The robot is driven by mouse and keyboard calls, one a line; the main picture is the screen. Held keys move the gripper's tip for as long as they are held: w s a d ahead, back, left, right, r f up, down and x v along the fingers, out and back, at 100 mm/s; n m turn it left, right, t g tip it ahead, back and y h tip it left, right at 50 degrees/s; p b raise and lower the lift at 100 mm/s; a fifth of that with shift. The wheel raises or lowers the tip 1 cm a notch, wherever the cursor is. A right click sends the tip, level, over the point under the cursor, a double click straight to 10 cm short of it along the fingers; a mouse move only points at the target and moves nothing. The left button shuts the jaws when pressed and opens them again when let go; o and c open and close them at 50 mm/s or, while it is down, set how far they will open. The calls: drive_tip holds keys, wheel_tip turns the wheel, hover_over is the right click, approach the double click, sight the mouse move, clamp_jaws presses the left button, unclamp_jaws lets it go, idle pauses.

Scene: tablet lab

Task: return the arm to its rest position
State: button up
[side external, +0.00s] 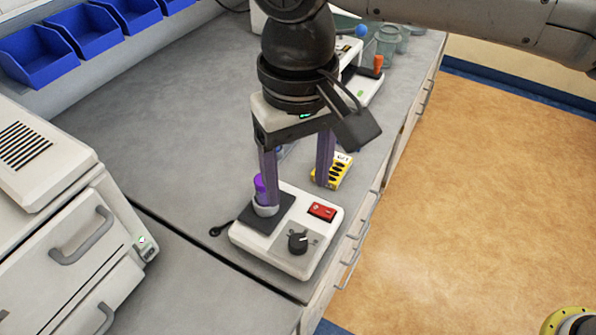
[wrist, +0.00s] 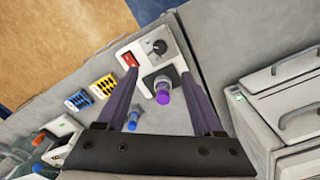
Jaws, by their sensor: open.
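My gripper (side external: 298,172) hangs above the grey counter, over a small white device with a red switch and a black knob. Its two purple-grey fingers are spread apart and nothing is between the tips. No marker of a rest position shows.
A drawer unit (side external: 75,225) stands at the left, blue bins (side external: 85,35) at the back. Glass jars (side external: 390,42) and an orange-topped item (side external: 378,64) are behind my gripper. The counter's middle left is clear.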

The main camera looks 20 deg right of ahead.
idle(0.3)
drive_tip(key=w+d+r+m+t+y, duration=0.15)
drive_tip(key=w+d+r, duration=0.25)
drive_tip(key=d+r, duration=0.4)
drive_tip(key=s+d+r+m+t, duration=0.1)
drive_tip(key=d+r+m, duration=0.1)
drive_tip(key=d, duration=0.8)
drive_tip(key=s+d+r+m+t, duration=0.1)
drive_tip(key=s+d+r, duration=0.15)
drive_tip(key=d, duration=0.65)
drive_tip(key=s+d+f+m+t, duration=0.1)
drive_tip(key=s+d+f, duration=0.3)
drive_tip(key=s+d, duration=0.55)
drive_tip(key=s+d+f+n+t+h, duration=0.1)
drive_tip(key=s+d+f+n, duration=0.2)
drive_tip(key=f, duration=0.8)
drive_tip(key=shift+s+d, duration=0.95)
drive_tip(key=shift+s, duration=0.2)
